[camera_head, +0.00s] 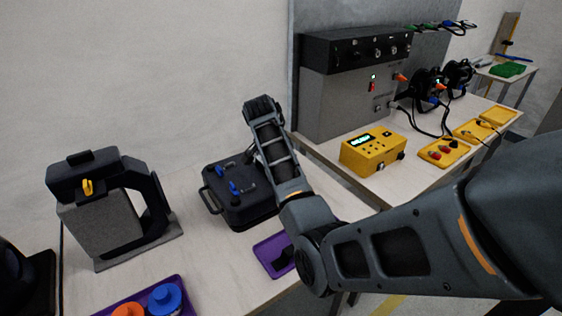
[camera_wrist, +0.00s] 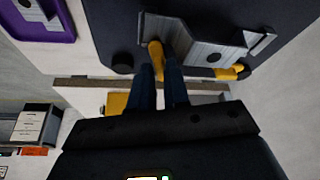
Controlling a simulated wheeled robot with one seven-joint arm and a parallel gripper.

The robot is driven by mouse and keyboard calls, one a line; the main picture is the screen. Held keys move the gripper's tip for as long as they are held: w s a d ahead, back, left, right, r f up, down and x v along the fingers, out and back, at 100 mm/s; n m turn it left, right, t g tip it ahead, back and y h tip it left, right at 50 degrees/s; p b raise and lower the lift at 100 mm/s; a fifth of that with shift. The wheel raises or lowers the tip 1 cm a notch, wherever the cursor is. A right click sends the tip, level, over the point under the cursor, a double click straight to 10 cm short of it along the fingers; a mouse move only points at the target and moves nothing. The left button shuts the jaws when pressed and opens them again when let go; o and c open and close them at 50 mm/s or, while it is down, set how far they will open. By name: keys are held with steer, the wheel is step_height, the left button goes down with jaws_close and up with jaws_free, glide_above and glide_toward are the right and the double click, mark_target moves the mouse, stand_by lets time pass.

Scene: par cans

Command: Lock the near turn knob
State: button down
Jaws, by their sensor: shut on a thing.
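In the wrist view, my gripper (camera_wrist: 160,70) has its two dark fingers close together around a yellow turn knob (camera_wrist: 155,48). The knob sits at one end of a grey metal bracket (camera_wrist: 195,48) on a dark surface (camera_wrist: 105,22). A second yellow knob (camera_wrist: 230,73) lies at the bracket's other end, clear of my fingers. In the head view, my arm hides the gripper and the held knob. A black case (camera_head: 250,212) with blue parts on top lies beside and partly behind my forearm.
A purple tray (camera_head: 262,258) is beside my elbow. A grey stand with a black frame (camera_head: 100,235) is at left. A grey cabinet (camera_head: 335,105) and a yellow box (camera_head: 372,150) are on the other table. Bare table lies between the stand and the case.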

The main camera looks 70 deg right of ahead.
steer(key=shift+w+m+g+y+b, duration=0.2)
steer(key=shift+m+g, duration=0.1)
steer(key=shift+m, duration=0.7)
steer(key=shift+w+m+g+y+b, duration=0.15)
steer(key=shift+m+g, duration=0.15)
steer(key=shift+m, duration=0.7)
steer(key=shift+s, duration=0.1)
steer(key=c, duration=1.5)
jaws_free()
steer(key=shift+d, duration=0.1)
steer(key=b+v, duration=0.1)
steer(key=v, duration=0.6)
steer(key=shift+r, duration=0.35)
